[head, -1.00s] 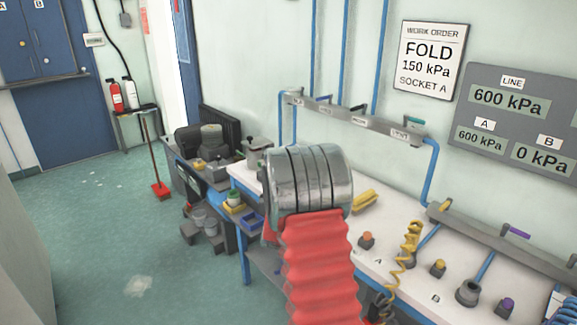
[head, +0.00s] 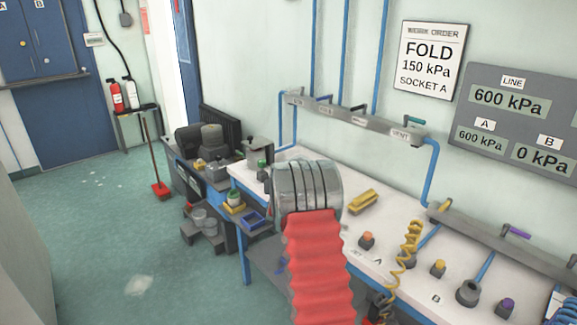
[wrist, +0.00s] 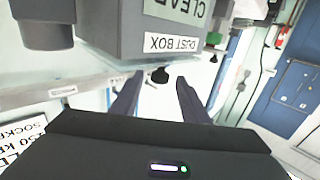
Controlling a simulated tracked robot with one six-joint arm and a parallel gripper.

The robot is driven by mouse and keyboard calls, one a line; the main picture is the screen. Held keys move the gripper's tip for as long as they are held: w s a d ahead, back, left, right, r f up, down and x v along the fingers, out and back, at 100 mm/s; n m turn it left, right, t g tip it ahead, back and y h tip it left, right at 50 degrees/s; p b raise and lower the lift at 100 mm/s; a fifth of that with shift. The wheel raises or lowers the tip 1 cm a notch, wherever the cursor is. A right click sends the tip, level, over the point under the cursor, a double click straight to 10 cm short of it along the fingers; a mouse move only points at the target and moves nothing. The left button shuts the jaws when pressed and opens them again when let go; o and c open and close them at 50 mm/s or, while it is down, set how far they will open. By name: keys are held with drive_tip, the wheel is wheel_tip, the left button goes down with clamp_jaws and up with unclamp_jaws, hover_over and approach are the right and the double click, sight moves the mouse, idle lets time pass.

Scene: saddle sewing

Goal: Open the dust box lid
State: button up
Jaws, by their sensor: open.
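The grey dust box (wrist: 150,20) fills the top of the upside-down wrist view, with a white label reading DUST BOX and a larger one reading CLEAR. A small dark knob (wrist: 160,75) shows by the box's lid edge. My gripper (wrist: 158,78) is open and empty. In the wrist picture its two dark fingers lie on either side of the knob; I cannot tell whether they touch it. The lid looks shut. In the head view the dust box (head: 258,149) stands at the bench's far end, and my arm hides the gripper.
The white bench (head: 330,235) carries a yellow brush (head: 362,201), coloured buttons and a coiled yellow hose (head: 408,245). A grey valve rail (head: 350,118) runs along the wall above it. A blue tray (head: 254,220) sits at the bench's left. The floor at left is open.

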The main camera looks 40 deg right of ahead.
drive_tip(key=shift+x, duration=1.4)
clamp_jaws()
